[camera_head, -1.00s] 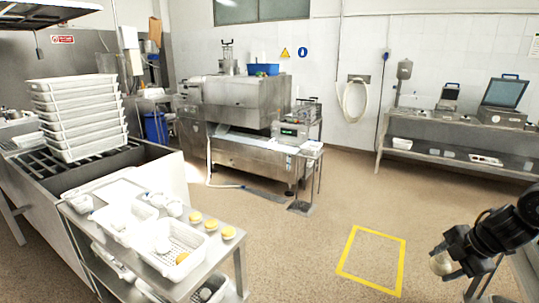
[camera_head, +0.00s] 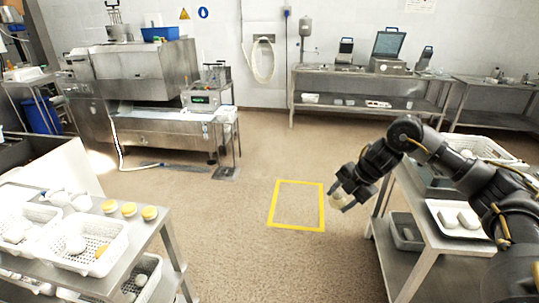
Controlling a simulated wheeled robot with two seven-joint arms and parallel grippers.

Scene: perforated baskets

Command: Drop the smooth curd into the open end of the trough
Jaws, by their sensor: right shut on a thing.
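My right gripper (camera_head: 343,197) comes in from the right and is shut on a pale, rounded curd (camera_head: 336,202). It holds it in the air over the floor, beside the right-hand steel table. The fingers hide part of the curd, and its surface is too small to judge. I cannot tell for sure which thing is the trough. A steel vat (camera_head: 22,150) shows partly at the left edge, and a steel machine (camera_head: 165,131) with a low front bed stands at the back left. My left gripper is not in view.
A left table (camera_head: 150,228) holds white perforated baskets (camera_head: 92,262) with pale lumps, and several yellow-topped cups (camera_head: 129,209). The right table (camera_head: 425,228) bears a white tray (camera_head: 440,222) with pale pieces. Open floor with a yellow marked square (camera_head: 297,227) lies between them.

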